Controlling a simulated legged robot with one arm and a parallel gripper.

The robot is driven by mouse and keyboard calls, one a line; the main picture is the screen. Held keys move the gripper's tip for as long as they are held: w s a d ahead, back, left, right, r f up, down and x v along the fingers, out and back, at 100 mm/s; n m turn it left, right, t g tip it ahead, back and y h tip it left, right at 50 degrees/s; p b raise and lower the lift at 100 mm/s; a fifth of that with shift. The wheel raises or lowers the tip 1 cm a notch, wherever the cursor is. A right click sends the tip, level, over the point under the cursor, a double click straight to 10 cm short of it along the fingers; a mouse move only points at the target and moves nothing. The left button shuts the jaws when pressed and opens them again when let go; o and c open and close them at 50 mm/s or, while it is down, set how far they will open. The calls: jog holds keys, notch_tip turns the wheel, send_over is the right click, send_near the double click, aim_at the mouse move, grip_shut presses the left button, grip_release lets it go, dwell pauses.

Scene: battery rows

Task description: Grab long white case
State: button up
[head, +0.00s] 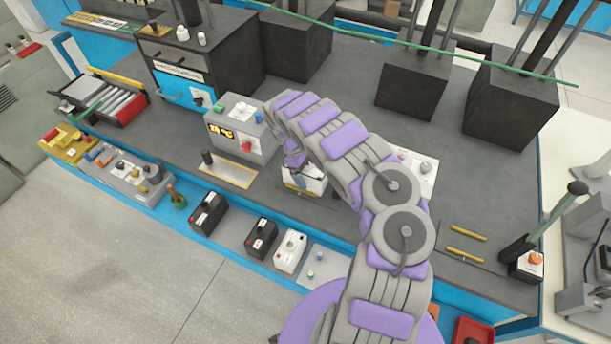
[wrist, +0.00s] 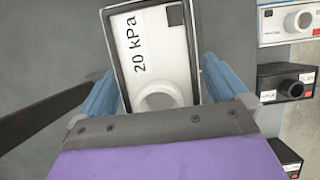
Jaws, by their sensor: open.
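A long white case (wrist: 152,55) marked "20 kPa", with a round knob and a dark frame, lies between the fingers of my gripper (wrist: 158,75) in the wrist view. The two blue-grey fingers stand on either side of it, open. I cannot tell whether either finger touches it. In the head view my gripper (head: 295,160) points down over the white case (head: 303,184) on the dark bench top. My gripper and arm hide part of the case there.
A grey box with a red knob (head: 240,128) stands close left of my gripper. Black boxes (head: 207,213) and a white box (head: 290,251) line the blue front ledge (head: 230,247). Yellow rods (head: 465,256) lie at right. Large black blocks (head: 415,82) stand at the back.

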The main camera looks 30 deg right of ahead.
jog(key=shift+f, duration=0.15)
dwell(0.3)
jog(key=c, duration=1.2)
jog(key=shift+c, duration=0.6)
jog(key=shift+r, duration=0.2)
